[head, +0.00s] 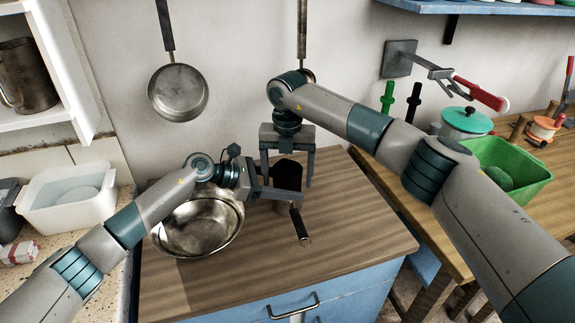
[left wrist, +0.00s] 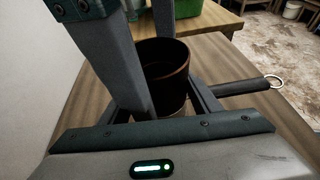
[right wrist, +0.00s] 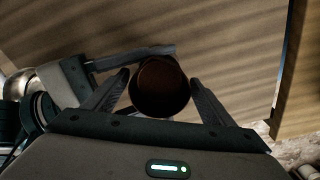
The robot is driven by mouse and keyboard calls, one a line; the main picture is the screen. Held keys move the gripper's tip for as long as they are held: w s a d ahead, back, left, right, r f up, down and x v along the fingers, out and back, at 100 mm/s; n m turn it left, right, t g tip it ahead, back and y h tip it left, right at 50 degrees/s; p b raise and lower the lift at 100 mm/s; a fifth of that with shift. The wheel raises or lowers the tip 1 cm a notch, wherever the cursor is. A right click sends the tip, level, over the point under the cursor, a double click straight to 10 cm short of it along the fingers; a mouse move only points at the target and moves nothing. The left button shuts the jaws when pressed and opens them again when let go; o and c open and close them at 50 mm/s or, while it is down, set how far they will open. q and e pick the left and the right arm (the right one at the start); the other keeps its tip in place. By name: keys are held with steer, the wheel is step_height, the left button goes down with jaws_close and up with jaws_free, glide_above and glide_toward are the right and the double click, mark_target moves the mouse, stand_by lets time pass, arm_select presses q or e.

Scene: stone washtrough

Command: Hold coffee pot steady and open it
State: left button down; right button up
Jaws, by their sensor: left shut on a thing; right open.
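The dark brown, cylindrical coffee pot (head: 288,172) stands on the wooden counter, its long handle (head: 300,225) pointing toward the front edge. In the left wrist view the pot (left wrist: 165,72) shows a round rim with a dark top, and its handle ends in a ring. I cannot tell whether a lid is on it. My left gripper (head: 283,192) is shut on the pot from the left, low on its body. My right gripper (head: 287,183) comes down from above, open, with one finger on each side of the pot. In the right wrist view the pot's top (right wrist: 160,85) lies between its fingers.
A metal bowl (head: 198,228) sits on the counter left of the pot, under my left arm. A pan (head: 178,92) hangs on the wall behind. A green tub (head: 510,170) and a teal-lidded pot (head: 466,121) stand on the right table. The counter's front right is clear.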

steer(key=shift+f, duration=0.8)
steer(key=c, duration=1.1)
steer(key=n, duration=0.4)
steer(key=shift+c, duration=0.3)
steer(key=shift+w, duration=0.1)
steer(key=o, duration=1.2)
steer(key=shift+c, duration=0.2)
steer(key=shift+r, duration=0.15)
